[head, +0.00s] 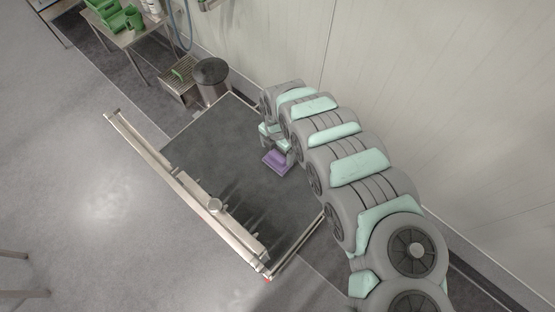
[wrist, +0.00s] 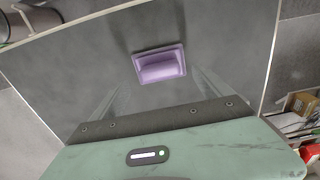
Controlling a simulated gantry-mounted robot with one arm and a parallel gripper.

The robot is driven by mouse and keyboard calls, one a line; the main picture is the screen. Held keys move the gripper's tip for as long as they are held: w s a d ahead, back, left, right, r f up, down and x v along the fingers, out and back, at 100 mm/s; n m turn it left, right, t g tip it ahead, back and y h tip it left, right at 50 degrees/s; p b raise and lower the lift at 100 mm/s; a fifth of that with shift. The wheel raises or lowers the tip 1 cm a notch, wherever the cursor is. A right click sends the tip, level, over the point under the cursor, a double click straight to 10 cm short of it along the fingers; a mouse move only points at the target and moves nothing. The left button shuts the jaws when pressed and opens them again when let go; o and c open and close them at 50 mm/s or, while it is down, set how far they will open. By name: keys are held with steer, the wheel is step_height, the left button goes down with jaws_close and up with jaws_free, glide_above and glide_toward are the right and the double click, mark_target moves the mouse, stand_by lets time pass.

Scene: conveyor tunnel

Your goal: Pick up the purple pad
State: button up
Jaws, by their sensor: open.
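The purple pad (head: 276,162) lies on the dark conveyor belt, close beside the end of my arm in the head view. It is a flat rectangular base with a raised block on top. In the wrist view the whole pad (wrist: 160,64) shows in the upper middle, slightly tilted, with bare belt around it. My gripper (head: 280,146) is open and close to the pad, with nothing held. My arm partly hides the gripper in the head view, so the exact gap to the pad cannot be told.
The conveyor belt (head: 220,165) is otherwise clear, with a metal rail (head: 180,180) along its left side. A dark-topped bin (head: 211,78) stands beyond its far end. A table (head: 133,37) with green items is farther back. A pale wall (head: 430,100) rises on the right.

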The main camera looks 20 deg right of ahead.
mark_target(278, 156)
step_height(278, 156, down, 3)
steer(key=shift+f, duration=0.1)
steer(key=shift+d+f, duration=0.1)
steer(key=shift+f, duration=0.65)
steer(key=c, duration=1.6)
steer(key=shift+w+r, duration=0.1)
steer(key=shift+r, duration=0.75)
step_height(278, 156, up, 17)
steer(key=p, duration=0.4)
steer(key=w+a+r+m, duration=0.5)
steer(key=a+r+m, duration=0.4)
steer(key=r+m, duration=0.2)
steer(key=w+a+r+m+p, duration=0.1)
steer(key=w+a+r+m, duration=0.4)
steer(key=a+r+m, duration=0.4)
step_height(278, 156, up, 3)
steer(key=m, duration=0.3)
steer(key=shift+w+a, duration=0.35)
steer(key=shift+w, duration=0.05)
